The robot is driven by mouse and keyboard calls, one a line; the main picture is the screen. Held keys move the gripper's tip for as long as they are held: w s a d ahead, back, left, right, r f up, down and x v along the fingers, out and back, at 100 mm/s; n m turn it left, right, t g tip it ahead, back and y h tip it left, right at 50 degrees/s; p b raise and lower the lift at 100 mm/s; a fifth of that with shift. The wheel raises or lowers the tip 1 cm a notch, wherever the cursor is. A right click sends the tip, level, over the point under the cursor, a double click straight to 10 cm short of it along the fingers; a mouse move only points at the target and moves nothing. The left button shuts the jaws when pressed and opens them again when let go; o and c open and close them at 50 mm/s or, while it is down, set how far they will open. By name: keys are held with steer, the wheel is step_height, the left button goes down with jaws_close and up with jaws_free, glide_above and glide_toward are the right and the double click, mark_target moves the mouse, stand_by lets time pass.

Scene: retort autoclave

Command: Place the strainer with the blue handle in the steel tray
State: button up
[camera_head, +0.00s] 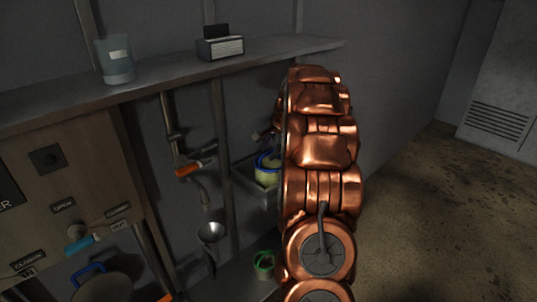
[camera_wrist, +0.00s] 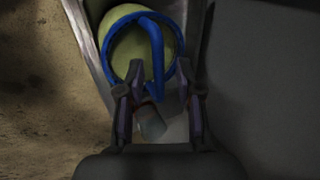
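The strainer with the blue handle (camera_wrist: 157,55) shows in the wrist view, with a blue rim and a pale yellow-green bowl. It also shows in the head view (camera_head: 267,170), partly hidden by my arm. It appears within the outline of the steel tray (camera_wrist: 94,48); I cannot tell whether it rests on the bottom. The tray (camera_head: 243,184) juts from the wall in the head view. My gripper (camera_wrist: 160,80) is open in the wrist view, its fingers apart on either side of the blue handle's end, with gaps showing.
A shelf (camera_head: 170,72) above holds a blue-grey cup (camera_head: 116,62) and a dark box (camera_head: 220,47). A metal funnel-like thing (camera_head: 211,234) and a green-rimmed item (camera_head: 264,263) are below. Pipes stand left of the tray. Floor at right is open.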

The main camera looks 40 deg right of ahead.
steer(key=b+v, duration=0.2)
steer(key=v, duration=0.8)
steer(key=s+a+f+n+g+y, duration=0.15)
steer(key=s+a+n, duration=0.25)
steer(key=a, duration=1)
steer(key=s+a+f+n+g, duration=0.1)
steer(key=s+a+n+g, duration=0.2)
steer(key=a, duration=1.1)
steer(key=s+a+f+n, duration=0.2)
steer(key=s+a+n, duration=0.1)
steer(key=s, duration=0.5)
steer(key=s+a+f+n+g+h, duration=0.1)
steer(key=s+a+f+n, duration=0.2)
steer(key=s, duration=0.5)
steer(key=s+a+f+n+g, duration=0.1)
steer(key=s+a+f+n, duration=0.2)
steer(key=s+a+n, duration=0.2)
steer(key=s+a, duration=0.2)
steer(key=s, duration=0.1)
steer(key=shift+s+f, duration=0.25)
steer(key=shift+s, duration=0.1)
steer(key=shift+r+h, duration=0.1)
steer(key=shift+h, duration=0.15)
